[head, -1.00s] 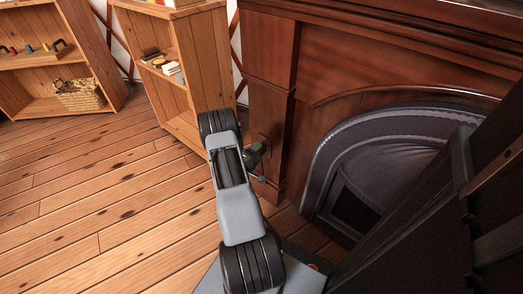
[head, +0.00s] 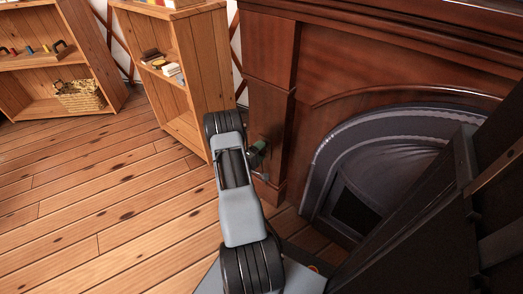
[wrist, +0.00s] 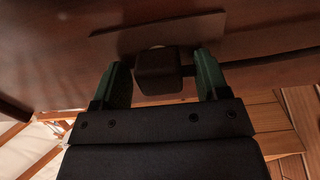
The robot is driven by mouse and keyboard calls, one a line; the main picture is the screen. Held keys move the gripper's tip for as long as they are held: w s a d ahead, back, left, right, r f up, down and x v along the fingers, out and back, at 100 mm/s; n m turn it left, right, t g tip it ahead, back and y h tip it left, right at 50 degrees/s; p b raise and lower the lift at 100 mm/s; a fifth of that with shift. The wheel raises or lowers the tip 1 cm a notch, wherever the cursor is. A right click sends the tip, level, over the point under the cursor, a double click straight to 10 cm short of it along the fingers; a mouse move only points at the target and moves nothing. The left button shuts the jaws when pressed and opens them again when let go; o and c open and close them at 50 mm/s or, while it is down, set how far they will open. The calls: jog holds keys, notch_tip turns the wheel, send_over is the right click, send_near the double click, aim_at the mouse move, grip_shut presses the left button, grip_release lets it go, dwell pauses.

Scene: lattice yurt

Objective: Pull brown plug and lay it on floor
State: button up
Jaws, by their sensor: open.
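The plug (wrist: 157,80) is a small dark brown block in the wrist view, close against a flat plate (wrist: 150,34) on the brown wooden surface. A dark cord (wrist: 240,69) appears to run from it to the right. My gripper (wrist: 162,66) is open, with one green finger on each side of the plug and a gap showing at both sides. In the head view my gripper (head: 258,150) is at the fireplace pillar, mostly behind my arm. I cannot make out the plug there.
The wooden fireplace surround (head: 270,60) with a grey arched opening (head: 395,150) stands at the right. A wooden shelf (head: 205,60) with small items stands behind my arm. Another shelf holds a basket (head: 78,95). The plank floor (head: 90,200) at the left is clear.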

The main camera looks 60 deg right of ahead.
jog(key=shift+c, duration=0.3)
jog(key=c, duration=1.1)
jog(key=shift+w+a+p, duration=0.15)
jog(key=shift+a+p, duration=0.1)
jog(key=shift+a, duration=0.7)
jog(key=shift+w+a+p, duration=0.2)
jog(key=shift+a, duration=0.8)
jog(key=shift+w+a+p, duration=0.15)
jog(key=shift+a+p, duration=0.1)
jog(key=shift+a, duration=0.7)
jog(key=shift+c, duration=0.2)
jog(key=shift+a, duration=0.1)
jog(key=w+a+p, duration=0.1)
jog(key=a, duration=0.7)
jog(key=shift+w+a, duration=0.25)
jog(key=shift+a, duration=0.1)
